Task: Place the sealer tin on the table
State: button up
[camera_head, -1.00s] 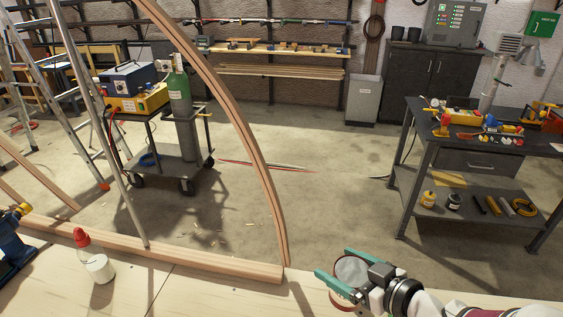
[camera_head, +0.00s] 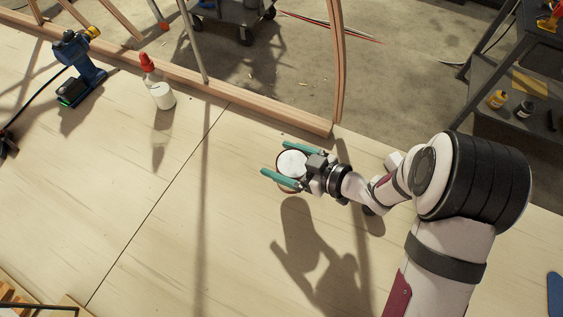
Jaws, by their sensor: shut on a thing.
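The sealer tin (camera_head: 291,163) is a round tin with a pale top and a reddish-brown rim. It sits between the two green fingers of my gripper (camera_head: 283,164), which is shut on it. The gripper reaches in from the right over the light wooden table (camera_head: 180,245). The shadow of the gripper and tin falls on the table below them, apart from them, so the tin appears held above the surface. The tin's underside is hidden.
A white glue bottle with a red cap (camera_head: 158,84) stands at the back left. A blue cordless tool (camera_head: 80,70) stands further left. A wooden lath (camera_head: 240,97) runs along the back edge, with a bent lath (camera_head: 338,60) rising from it. The table's middle is clear.

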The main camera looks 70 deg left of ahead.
notch_tip(320, 180, down, 4)
jog(key=shift+f, duration=0.1)
jog(key=shift+f, duration=0.1)
jog(key=o, duration=1.4)
